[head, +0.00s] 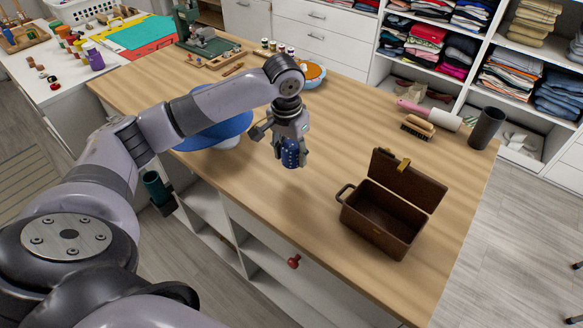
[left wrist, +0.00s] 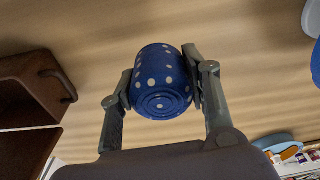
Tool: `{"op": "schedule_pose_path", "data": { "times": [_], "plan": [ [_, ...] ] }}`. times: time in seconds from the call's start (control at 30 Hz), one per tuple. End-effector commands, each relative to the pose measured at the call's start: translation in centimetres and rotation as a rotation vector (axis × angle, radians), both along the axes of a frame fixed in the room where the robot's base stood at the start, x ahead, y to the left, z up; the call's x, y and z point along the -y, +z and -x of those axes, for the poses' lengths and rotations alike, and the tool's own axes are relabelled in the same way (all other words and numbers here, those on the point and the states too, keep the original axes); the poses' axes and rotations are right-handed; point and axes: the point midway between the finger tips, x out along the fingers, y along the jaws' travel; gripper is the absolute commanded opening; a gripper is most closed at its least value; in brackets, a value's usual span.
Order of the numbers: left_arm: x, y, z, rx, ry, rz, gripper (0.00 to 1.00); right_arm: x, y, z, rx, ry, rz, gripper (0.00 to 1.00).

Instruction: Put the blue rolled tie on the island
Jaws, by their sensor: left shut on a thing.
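The blue rolled tie (head: 291,153) has white dots and a spiral end. My left gripper (head: 290,146) is shut on it and holds it above the wooden top of the island (head: 330,120). In the left wrist view the tie (left wrist: 161,84) sits between the two fingers of my left gripper (left wrist: 160,88), with its coiled end facing the camera. A shadow lies on the wood below the tie, and it looks a little above the surface. My right gripper is in neither view.
An open brown box (head: 375,215) stands to the right on the island. A blue round item (head: 215,133) is behind my left arm. Wood between tie and box is clear.

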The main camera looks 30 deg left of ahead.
Motion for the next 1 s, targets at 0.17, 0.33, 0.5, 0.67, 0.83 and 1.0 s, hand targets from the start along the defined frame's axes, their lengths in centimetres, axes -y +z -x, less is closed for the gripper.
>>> {"op": "schedule_pose_path", "data": {
  "times": [0.17, 0.33, 0.5, 0.67, 0.83, 1.0],
  "plan": [
    [0.0, -1.9, 0.0, 0.0, 0.0, 0.0, 0.16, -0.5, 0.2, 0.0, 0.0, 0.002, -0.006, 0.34],
    [0.0, -4.0, 0.1, -0.003, 0.0, 0.0, 0.16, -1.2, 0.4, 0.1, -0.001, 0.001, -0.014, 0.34],
    [0.0, -6.1, 0.0, 0.0, 0.0, 0.001, 0.16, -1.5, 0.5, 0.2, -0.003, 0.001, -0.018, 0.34],
    [0.0, -6.3, 0.0, 0.002, 0.0, 0.0, 0.16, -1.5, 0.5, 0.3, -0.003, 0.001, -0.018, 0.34],
    [0.0, -6.3, 0.0, 0.001, 0.0, 0.0, 0.16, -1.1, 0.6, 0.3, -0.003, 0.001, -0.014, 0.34],
    [0.0, -6.5, 0.0, 0.002, 0.0, 0.0, 0.5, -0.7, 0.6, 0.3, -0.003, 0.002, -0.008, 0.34]
  ]
}}
